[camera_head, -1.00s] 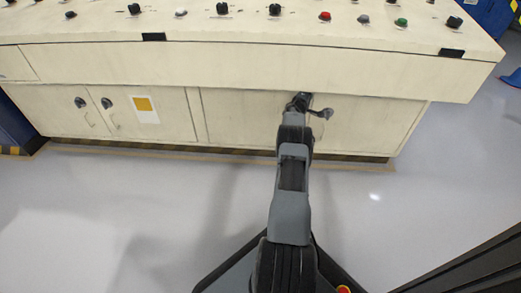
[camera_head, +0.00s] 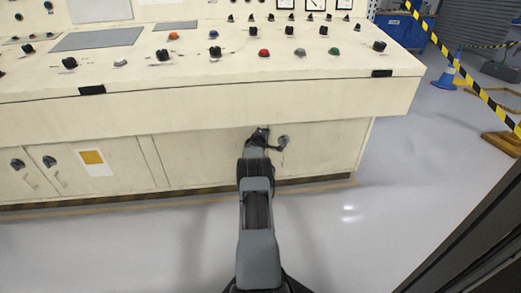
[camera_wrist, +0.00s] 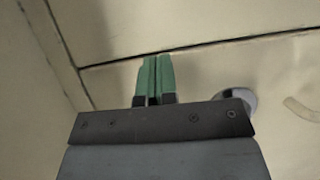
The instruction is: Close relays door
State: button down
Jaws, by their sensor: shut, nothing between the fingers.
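The cream console (camera_head: 200,105) has cabinet doors along its lower front. My arm reaches to the right-hand lower door (camera_head: 318,150), under the overhanging top. A round knob (camera_head: 283,142) shows just right of my wrist. My gripper (camera_wrist: 155,60) has green fingers pressed together and empty, in front of the cream panels in the wrist view. The knob also shows there (camera_wrist: 238,98), right of the fingers and partly hidden by the gripper body. The panels look nearly flush, with dark seams between them. No label naming the relays door can be read, and finger contact cannot be told.
Two left doors have dark knobs (camera_head: 48,161) and a yellow-and-white label (camera_head: 93,162). Buttons and dials cover the console top.

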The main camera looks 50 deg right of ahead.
jog(key=s+a+r+p, duration=0.2)
jog(key=s+a+p, duration=0.1)
jog(key=s+a, duration=0.5)
jog(key=shift+s+a+r+p, duration=0.15)
jog(key=shift+a+r+p, duration=0.2)
jog(key=shift+a, duration=1.05)
